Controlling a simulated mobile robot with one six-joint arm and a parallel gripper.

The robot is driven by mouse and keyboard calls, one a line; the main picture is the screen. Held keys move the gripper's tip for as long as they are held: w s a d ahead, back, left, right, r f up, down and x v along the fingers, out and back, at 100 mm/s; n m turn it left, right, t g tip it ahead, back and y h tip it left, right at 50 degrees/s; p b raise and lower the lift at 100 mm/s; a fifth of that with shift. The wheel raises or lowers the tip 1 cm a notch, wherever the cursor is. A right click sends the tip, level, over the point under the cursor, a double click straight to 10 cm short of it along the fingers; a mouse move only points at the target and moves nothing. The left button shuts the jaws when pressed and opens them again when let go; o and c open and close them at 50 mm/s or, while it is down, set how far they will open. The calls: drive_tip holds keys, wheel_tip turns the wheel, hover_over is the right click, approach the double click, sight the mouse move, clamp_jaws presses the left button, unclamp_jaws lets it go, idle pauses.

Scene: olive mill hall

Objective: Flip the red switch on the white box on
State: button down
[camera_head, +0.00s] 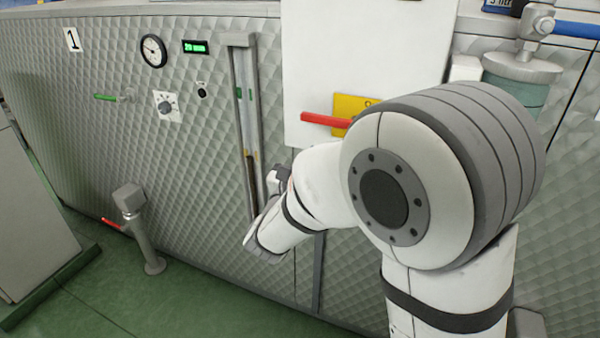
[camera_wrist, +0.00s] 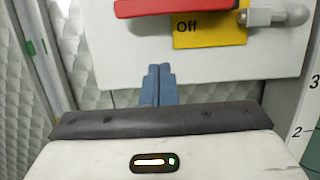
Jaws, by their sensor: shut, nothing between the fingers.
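The white box (camera_head: 375,45) is a flat white panel on the quilted metal wall in the head view; its lower part shows in the wrist view (camera_wrist: 240,70). The red switch (camera_head: 325,119) is a bar lying about level, pointing left; in the wrist view (camera_wrist: 170,6) it crosses the top edge. Behind it is a yellow plate (camera_wrist: 210,31) reading "Off", with a grey metal pivot (camera_wrist: 275,15) at right. My gripper (camera_wrist: 158,72) has its blue fingers shut and empty, below the red bar and apart from it in the picture. My arm hides part of the box in the head view.
A gauge (camera_head: 153,50), a green display (camera_head: 196,47), a knob (camera_head: 167,105) and a green lever (camera_head: 106,97) are on the wall. A vertical sight channel (camera_head: 247,120) stands left of the box. A post with a red handle (camera_head: 112,224) rises from the green floor.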

sight(333, 119)
drive_tip(key=shift+w+d+r, duration=0.1)
drive_tip(key=shift+w+r, duration=0.1)
drive_tip(key=shift+r, duration=0.55)
drive_tip(key=shift+w+d+r, duration=0.1)
drive_tip(key=shift+w+r, duration=0.05)
drive_tip(key=shift+r, duration=0.55)
drive_tip(key=shift+w+r, duration=0.2)
drive_tip(key=shift+r, duration=0.55)
drive_tip(key=shift+m, duration=0.3)
